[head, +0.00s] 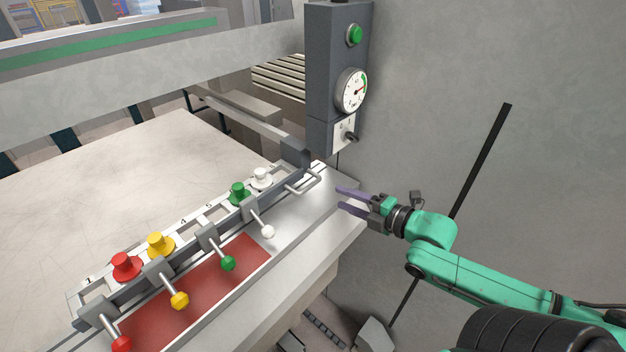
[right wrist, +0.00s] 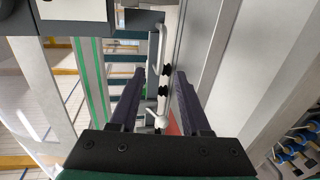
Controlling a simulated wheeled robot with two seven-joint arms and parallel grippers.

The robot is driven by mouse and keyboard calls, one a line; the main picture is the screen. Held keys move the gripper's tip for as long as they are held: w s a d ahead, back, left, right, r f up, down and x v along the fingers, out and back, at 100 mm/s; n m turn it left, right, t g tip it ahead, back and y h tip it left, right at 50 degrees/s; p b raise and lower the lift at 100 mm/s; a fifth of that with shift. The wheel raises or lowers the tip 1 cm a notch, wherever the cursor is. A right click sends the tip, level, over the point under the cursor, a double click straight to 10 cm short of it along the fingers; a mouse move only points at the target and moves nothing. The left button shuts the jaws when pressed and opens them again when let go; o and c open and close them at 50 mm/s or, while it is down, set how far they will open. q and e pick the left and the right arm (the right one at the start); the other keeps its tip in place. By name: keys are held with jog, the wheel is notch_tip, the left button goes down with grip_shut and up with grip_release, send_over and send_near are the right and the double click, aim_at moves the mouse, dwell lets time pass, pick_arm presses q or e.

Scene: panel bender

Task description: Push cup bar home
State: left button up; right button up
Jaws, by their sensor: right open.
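The cup bar (head: 205,232) is a grey rail running diagonally along the front of the machine. It carries red, yellow, green and white cups and levers with matching coloured knobs. A pale loop handle (head: 318,177) sits at its far right end. My right gripper (head: 339,199) is open and empty, just right of this handle and apart from it in the head view. In the right wrist view the pale handle (right wrist: 162,45) shows ahead, between and beyond the open fingers (right wrist: 158,73). My left gripper is not in view.
A grey control post (head: 320,80) with a green button (head: 355,35), a gauge (head: 353,91) and a black switch (head: 350,136) stands behind the handle. A red plate area (head: 215,285) lies under the levers. A grey wall is to the right.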

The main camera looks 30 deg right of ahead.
aim_at(314, 185)
jog(key=x, duration=1.2)
jog(key=shift+w+d+f+p, duration=0.2)
jog(key=shift+w+p, duration=0.1)
jog(key=shift+p, duration=0.1)
jog(key=shift+s, duration=0.1)
grip_shut()
jog(key=shift+r, duration=0.1)
dwell(0.5)
